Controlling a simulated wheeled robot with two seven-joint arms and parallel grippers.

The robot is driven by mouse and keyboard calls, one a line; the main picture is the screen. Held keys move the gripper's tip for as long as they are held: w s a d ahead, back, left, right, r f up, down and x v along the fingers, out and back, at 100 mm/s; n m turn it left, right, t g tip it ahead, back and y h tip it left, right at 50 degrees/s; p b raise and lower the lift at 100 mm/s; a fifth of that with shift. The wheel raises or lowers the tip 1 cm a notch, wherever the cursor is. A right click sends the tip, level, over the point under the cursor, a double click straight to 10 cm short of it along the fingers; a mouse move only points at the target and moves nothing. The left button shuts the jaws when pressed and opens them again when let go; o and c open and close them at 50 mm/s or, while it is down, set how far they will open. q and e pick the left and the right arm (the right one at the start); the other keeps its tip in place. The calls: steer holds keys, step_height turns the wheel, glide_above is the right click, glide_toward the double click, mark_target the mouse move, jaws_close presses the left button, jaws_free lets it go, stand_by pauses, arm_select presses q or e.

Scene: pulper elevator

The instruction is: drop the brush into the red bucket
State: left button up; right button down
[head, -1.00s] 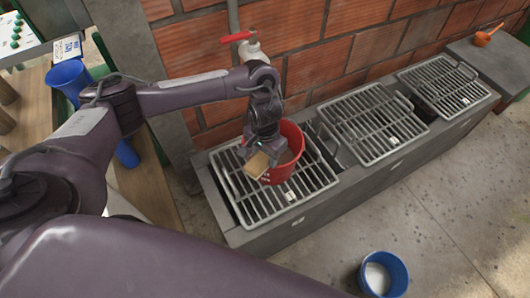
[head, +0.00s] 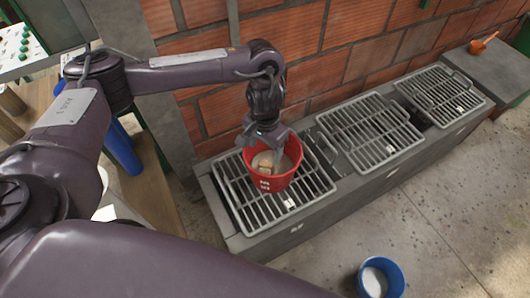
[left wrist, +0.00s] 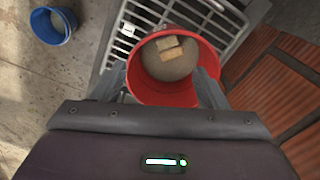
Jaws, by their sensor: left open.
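The red bucket (head: 271,183) stands upright on the leftmost metal grate, against the brick wall. The brush (head: 263,163), with pale wooden parts, is inside the bucket. In the left wrist view, the brush (left wrist: 176,49) lies on the greyish-beige surface inside the red bucket (left wrist: 160,93), near its far side. My left gripper (head: 265,141) is just above the bucket, jaws apart and empty. In the left wrist view its fingers flank the bucket's near rim. My right gripper is not in view.
Two more metal grates (head: 370,130) (head: 442,94) continue to the right along the concrete ledge. A blue bucket (head: 381,278) stands on the floor at the lower right. An orange scoop (head: 484,43) lies at the ledge's far end. A wooden table (head: 150,200) is at left.

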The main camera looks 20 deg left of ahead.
arm_select(q)
steer(key=shift+r+p, duration=0.5)
steer(key=shift+r, duration=1.4)
